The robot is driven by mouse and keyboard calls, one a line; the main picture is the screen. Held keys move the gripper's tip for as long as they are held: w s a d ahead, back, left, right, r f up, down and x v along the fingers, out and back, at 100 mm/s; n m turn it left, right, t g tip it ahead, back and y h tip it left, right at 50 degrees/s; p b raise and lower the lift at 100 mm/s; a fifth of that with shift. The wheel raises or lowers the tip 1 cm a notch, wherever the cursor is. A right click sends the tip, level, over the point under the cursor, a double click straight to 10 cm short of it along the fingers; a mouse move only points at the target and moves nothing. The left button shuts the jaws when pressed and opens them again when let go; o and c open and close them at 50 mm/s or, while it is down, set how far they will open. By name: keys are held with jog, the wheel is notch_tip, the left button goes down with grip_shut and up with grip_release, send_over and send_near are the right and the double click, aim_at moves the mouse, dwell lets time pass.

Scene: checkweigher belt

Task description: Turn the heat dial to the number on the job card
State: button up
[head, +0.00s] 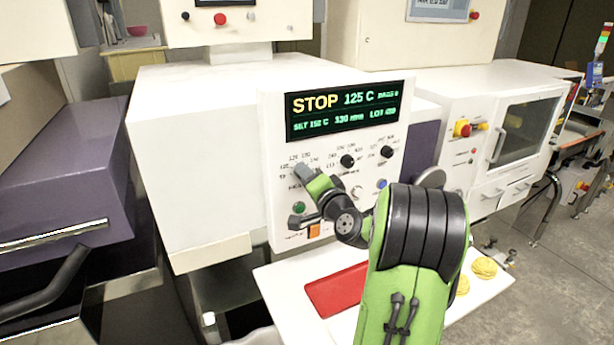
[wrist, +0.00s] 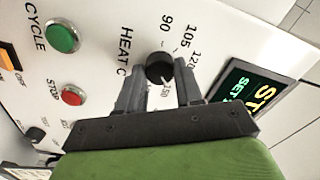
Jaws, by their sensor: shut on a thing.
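The heat dial is a black round knob (wrist: 160,67) on the white panel, seen in the wrist view with a scale including 90, 105 and 120 around it. My gripper (wrist: 157,76) is closed about the knob, one finger on each side. In the head view my gripper (head: 303,173) is at the upper left of the panel's controls and hides the dial. The knob's pointer is not clear. The display (head: 345,108) reads STOP, 125 C, and below it a set value that looks like 152 C. I cannot make out a job card.
A green button (wrist: 63,37) and a red button (wrist: 73,95) sit near the dial. Two more black knobs, one here (head: 347,161) and one here (head: 387,152), are to the right. A white shelf (head: 285,280) below holds a red flat object (head: 337,289) and yellow round items (head: 484,267).

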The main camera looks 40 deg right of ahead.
jog(key=shift+m+p, duration=0.3)
jog(key=shift+m, duration=1.1)
jog(key=shift+f, duration=0.1)
jog(key=o, duration=1)
jog(key=shift+o, duration=0.2)
jog(key=shift+s, duration=0.1)
jog(key=b+v, duration=0.5)
jog(key=v, duration=1)
jog(key=shift+s, duration=0.3)
jog(key=shift+a, duration=0.15)
